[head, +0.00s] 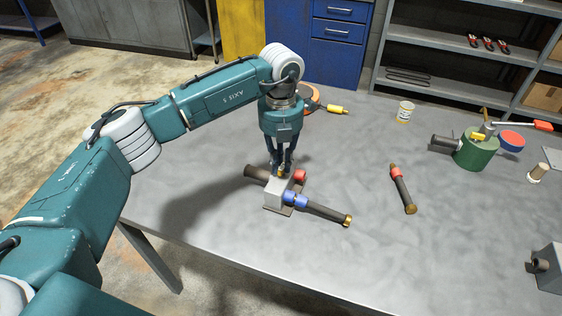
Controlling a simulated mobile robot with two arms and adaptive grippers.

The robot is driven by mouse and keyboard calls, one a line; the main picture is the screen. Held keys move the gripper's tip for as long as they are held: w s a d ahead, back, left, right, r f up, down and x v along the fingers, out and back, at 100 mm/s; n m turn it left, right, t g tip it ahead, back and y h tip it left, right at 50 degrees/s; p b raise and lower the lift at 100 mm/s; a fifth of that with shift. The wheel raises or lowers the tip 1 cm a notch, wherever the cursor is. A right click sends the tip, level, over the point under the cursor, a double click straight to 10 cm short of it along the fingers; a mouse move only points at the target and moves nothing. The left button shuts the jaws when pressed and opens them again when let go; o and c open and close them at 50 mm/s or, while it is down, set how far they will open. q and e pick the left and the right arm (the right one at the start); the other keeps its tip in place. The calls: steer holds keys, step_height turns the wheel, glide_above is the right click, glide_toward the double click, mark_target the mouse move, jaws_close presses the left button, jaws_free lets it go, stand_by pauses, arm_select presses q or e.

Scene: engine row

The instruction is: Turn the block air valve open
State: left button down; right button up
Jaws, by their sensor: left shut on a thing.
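A grey metal block (274,194) stands on the table. A dark pipe (257,174) comes out of it at the back left, and a hose with a blue collar and brass end (325,211) comes out to the right. A red round part (299,176) sits at its right side. My left gripper (281,172) points straight down over the block, shut on a small yellowish part at its top, which looks like the air valve's handle. The fingers hide most of this part, so its angle cannot be told. My right gripper is out of view.
A loose hose with red collar (402,188) lies to the right on the grey table (350,265). A green cylinder assembly (476,152), a small tub (405,112) and a grey device (547,267) stand farther right. An orange disc with a yellow-tipped hose (333,109) lies behind my gripper.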

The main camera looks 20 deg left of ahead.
arm_select(q)
steer(key=shift+r, duration=0.1)
steer(key=c, duration=1.7)
jaws_free()
steer(key=shift+o, duration=0.2)
step_height(320, 180, up, 12)
